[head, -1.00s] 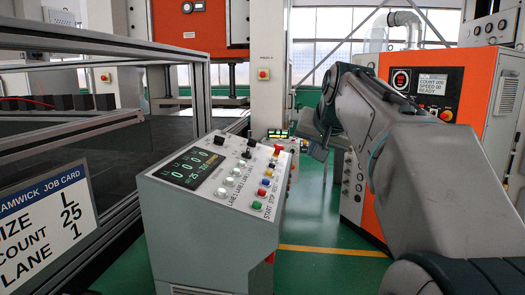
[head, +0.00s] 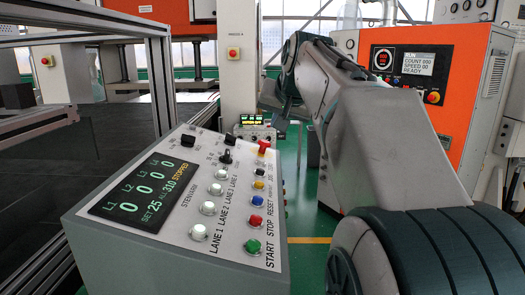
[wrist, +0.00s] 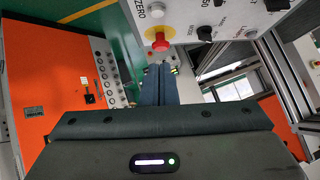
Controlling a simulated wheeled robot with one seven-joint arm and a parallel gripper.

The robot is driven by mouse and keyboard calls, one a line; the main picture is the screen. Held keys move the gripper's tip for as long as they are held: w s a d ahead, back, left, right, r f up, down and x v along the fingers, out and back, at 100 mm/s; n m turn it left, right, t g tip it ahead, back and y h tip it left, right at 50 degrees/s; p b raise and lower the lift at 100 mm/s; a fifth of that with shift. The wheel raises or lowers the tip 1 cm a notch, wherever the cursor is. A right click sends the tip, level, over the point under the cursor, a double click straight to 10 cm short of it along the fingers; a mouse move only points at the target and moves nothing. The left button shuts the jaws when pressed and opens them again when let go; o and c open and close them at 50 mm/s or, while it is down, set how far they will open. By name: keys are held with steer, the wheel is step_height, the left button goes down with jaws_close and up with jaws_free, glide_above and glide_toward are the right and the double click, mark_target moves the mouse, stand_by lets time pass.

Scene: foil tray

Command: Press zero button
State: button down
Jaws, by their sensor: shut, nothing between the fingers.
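The control console (head: 185,250) stands in front of me with a sloped grey panel. The zero button (wrist: 157,10) is pale grey and lies beside the ZERO label at the top of the wrist view. In the head view that end of the button row is too small to make out clearly. A red mushroom button on a yellow ring (wrist: 160,42) sits between the zero button and my fingertips in the picture. My gripper (wrist: 160,68) is shut and empty, apart from the buttons. In the head view my gripper (head: 277,128) is beyond the panel's far edge.
Green start (head: 253,246), red stop (head: 256,221) and blue reset (head: 258,201) buttons share the row. Dark selector switches (head: 226,156) stand up from the panel. A metal-framed machine (head: 160,75) is at left, an orange cabinet (head: 450,130) at right.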

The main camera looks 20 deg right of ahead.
steer(key=p, duration=0.1)
glide_above(261, 161)
steer(key=s+d, duration=0.2)
step_height(261, 161, down, 6)
steer(key=shift+a+f, duration=0.15)
steer(key=f, duration=0.3)
steer(key=shift+w+a+f+p, duration=0.1)
steer(key=shift+w+a+p, duration=0.25)
steer(key=shift+w+a, duration=0.05)
steer(key=shift+w+a+f, duration=0.1)
steer(key=shift+f, duration=0.5)
steer(key=shift+f, duration=0.1)
